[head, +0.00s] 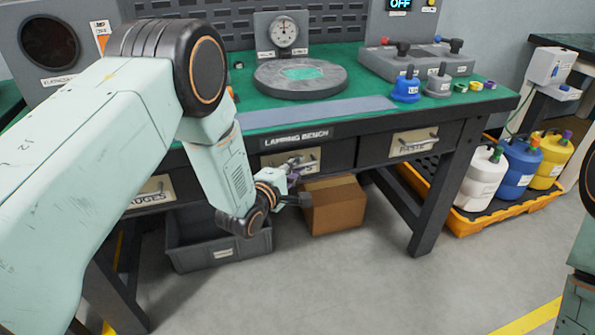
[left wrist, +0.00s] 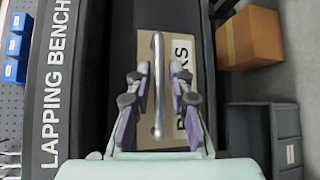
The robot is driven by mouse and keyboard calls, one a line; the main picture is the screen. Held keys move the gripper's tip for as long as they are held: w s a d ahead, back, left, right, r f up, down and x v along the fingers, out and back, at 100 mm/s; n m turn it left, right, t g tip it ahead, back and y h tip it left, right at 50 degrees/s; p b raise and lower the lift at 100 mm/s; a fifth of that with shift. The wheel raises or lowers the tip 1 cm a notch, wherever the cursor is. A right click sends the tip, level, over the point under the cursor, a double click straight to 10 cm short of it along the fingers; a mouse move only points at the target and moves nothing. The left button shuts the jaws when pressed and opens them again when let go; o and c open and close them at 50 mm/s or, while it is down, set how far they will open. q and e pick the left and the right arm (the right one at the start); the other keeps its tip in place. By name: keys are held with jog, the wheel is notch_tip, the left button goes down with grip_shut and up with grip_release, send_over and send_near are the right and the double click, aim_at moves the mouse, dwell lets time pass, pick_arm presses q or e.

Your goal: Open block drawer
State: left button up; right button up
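The block drawer (head: 311,157) is the middle drawer under the lapping bench, and it looks shut in the head view. Its pale label is partly covered by my gripper; in the left wrist view the label (left wrist: 182,48) shows the letters "KS". A metal bar handle (left wrist: 157,52) runs up the middle of that view. My left gripper (left wrist: 159,92) is open, with one purple-padded finger on each side of the handle and gaps between. In the head view the left gripper (head: 298,183) is at the drawer front. My right gripper is out of view.
The lapping bench (head: 360,118) has a gauges drawer (head: 158,190) at left and a paste drawer (head: 413,142) at right. A cardboard box (head: 336,207) and a grey bin (head: 221,247) stand below. Jugs stand in a yellow tray (head: 470,225) at right. The front floor is clear.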

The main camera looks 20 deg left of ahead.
pick_arm(q)
jog(key=shift+w+d, duration=0.15)
jog(key=shift+w, duration=0.35)
grip_shut()
dwell(0.3)
